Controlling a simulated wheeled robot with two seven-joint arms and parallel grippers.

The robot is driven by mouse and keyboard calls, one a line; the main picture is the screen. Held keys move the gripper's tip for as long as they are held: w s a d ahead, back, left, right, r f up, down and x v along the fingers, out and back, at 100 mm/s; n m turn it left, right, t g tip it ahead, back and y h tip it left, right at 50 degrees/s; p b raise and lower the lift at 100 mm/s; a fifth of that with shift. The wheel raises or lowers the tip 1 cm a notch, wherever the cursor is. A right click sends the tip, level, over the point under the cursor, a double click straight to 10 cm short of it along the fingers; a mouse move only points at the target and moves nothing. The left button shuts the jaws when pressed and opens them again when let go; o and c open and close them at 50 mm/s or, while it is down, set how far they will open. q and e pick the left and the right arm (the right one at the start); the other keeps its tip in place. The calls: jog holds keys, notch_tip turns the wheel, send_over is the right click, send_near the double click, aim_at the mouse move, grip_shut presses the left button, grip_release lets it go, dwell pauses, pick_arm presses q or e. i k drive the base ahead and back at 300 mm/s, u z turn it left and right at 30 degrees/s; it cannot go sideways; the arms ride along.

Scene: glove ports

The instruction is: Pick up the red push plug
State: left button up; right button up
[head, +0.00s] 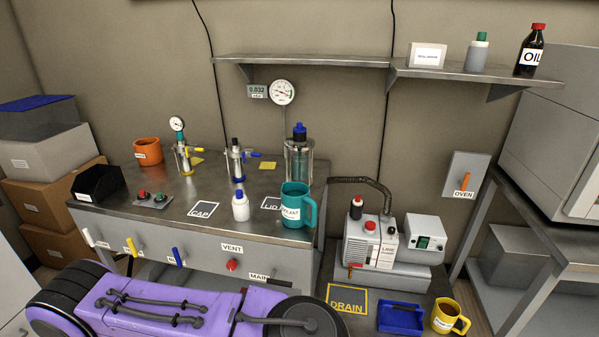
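A small round red piece (232,265) sits on the front panel of the grey bench, just below the VENT label. Another red round piece (370,225) is on top of the pump (368,245) at the right. No label marks either one as the red push plug, so I cannot tell which it is. Neither of my grippers shows in the head view, and nothing is seen touching either red piece.
The bench top (330,180) holds a teal mug (298,207), a white bottle (240,207), an orange cup (148,151) and glass vessels. Coloured levers line its front panel (205,254). A blue tray (401,318) and yellow mug (448,317) stand at lower right.

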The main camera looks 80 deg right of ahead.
aim_at(369, 226)
jog(key=i, duration=0.35)
jog(key=z, duration=3.5)
